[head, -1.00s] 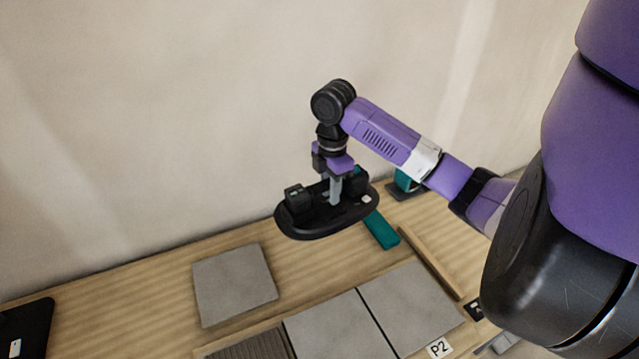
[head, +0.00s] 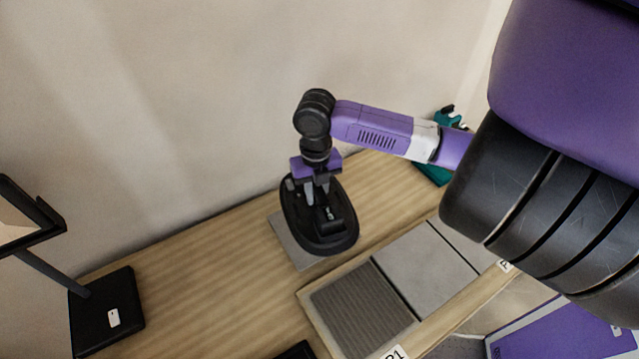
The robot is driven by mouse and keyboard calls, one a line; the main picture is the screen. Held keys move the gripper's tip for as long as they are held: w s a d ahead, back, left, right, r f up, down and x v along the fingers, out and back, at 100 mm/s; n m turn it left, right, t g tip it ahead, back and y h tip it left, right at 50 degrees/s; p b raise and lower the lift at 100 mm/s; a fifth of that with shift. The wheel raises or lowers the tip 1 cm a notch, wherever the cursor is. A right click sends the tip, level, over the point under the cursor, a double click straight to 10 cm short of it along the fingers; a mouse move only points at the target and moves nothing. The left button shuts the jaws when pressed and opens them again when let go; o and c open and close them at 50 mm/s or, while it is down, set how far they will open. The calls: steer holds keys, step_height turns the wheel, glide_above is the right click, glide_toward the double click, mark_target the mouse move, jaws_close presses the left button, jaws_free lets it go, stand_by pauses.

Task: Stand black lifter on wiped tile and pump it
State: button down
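The black lifter (head: 345,240) is an oval black pad with a dark body on top. My gripper (head: 317,192) is shut on the lifter's handle and holds it in the air. The lifter hangs over a loose grey tile (head: 290,246) on the bench and hides much of it. I cannot tell the exact gap between the lifter and that tile. To the right, a framed bed holds a ribbed grey square (head: 362,312) and smooth grey tiles (head: 425,262). Which tile is wiped cannot be told.
A black stand (head: 108,312) is on the wooden bench (head: 215,290) at the left. A teal item (head: 434,172) lies at the back right. A black item (head: 297,351) shows at the bottom edge. The wall (head: 180,100) rises close behind the bench. Bare wood lies left of the lifter.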

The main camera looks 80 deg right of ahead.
mark_target(311, 209)
steer(key=shift+w+a+r+n, duration=0.1)
steer(key=shift+w+a+n, duration=0.1)
steer(key=shift+w+n, duration=0.55)
steer(key=shift+n, duration=0.35)
steer(key=shift+f+b, duration=2)
steer(key=shift+f, duration=1.25)
steer(key=shift+f+b, duration=0.75)
steer(key=shift+b, duration=0.2)
steer(key=c, duration=1.2)
jaws_free()
steer(key=shift+o, duration=0.2)
